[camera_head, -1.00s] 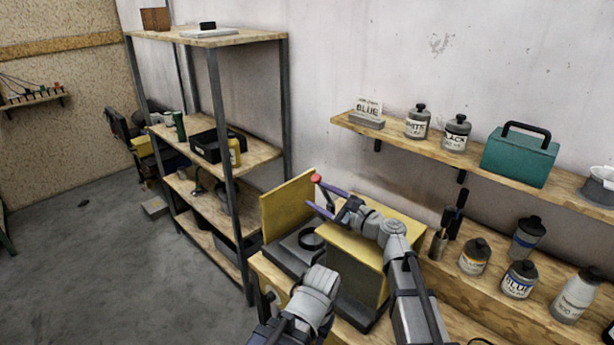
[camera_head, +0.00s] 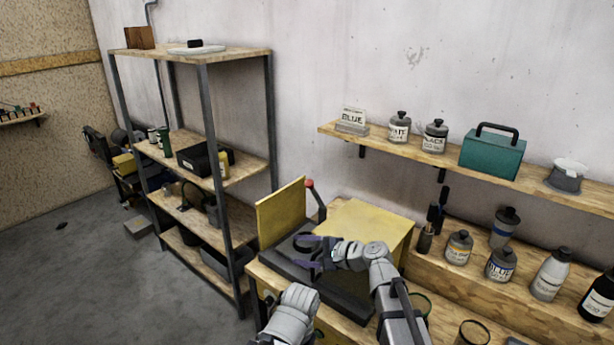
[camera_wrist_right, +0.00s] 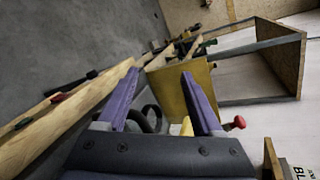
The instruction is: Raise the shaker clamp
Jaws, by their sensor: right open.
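The shaker (camera_head: 345,290) stands on the wooden bench, with a dark base, a yellow upright panel (camera_head: 280,215) and a yellow housing (camera_head: 370,222). Its lever with a red knob (camera_head: 310,184) rises between panel and housing; the knob also shows in the right wrist view (camera_wrist_right: 236,122). A black ring (camera_head: 303,242), seemingly the clamp, sits low on the base; it is partly behind the fingers in the wrist view (camera_wrist_right: 150,118). My right gripper (camera_head: 308,253) is open beside the ring, below the knob; contact is unclear. My left gripper is out of view; only its arm shows.
A wall shelf (camera_head: 470,170) with jars and a teal box (camera_head: 492,153) is at the right. Paint bottles (camera_head: 550,275) and a brush holder (camera_head: 426,238) stand on the bench's right side. A tall metal rack (camera_head: 207,130) stands left.

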